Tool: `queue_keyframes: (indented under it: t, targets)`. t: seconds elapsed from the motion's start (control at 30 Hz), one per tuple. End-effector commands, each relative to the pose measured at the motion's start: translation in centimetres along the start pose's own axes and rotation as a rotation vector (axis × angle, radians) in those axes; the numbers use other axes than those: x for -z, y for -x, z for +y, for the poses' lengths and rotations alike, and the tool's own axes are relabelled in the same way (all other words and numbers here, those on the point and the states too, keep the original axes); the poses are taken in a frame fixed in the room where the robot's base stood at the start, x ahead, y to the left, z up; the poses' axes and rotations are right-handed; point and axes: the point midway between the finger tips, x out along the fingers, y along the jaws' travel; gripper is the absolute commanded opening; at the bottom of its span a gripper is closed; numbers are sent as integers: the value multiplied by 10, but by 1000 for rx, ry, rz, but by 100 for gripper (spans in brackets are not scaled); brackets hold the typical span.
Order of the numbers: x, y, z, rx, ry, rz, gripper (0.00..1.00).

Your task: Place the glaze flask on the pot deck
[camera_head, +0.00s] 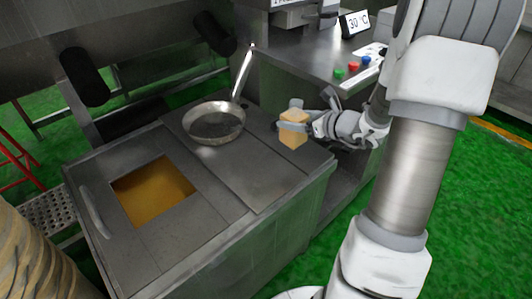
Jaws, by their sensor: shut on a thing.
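A small tan, block-like item, which I take to be the glaze flask (292,139), is held upright by my gripper (294,126). The gripper reaches in from the right and its fingers are shut around the item's middle. The item shows over the right part of the grey metal deck (250,177), which I take to be the pot deck. I cannot tell whether its base touches the deck or is just above it.
A metal pan (214,124) with a raised handle stands on the deck, left of the flask. A square opening (153,191) with amber contents is at the deck's left. A control panel (357,66) with coloured buttons is behind. Bare deck lies in front of the pan.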

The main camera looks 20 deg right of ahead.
Motion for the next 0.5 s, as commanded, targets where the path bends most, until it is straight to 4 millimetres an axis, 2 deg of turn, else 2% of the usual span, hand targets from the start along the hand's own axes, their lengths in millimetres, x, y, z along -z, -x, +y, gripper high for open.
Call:
queue_keyframes:
  t: [0.03,0.23,0.37,0.5]
  targets:
    - [8,-14,11,-7,0,-1,19]
    - [21,-54,42,-7,1,0,19]
    - [25,-71,55,-5,1,0,19]
    - [26,-78,60,-2,1,0,19]
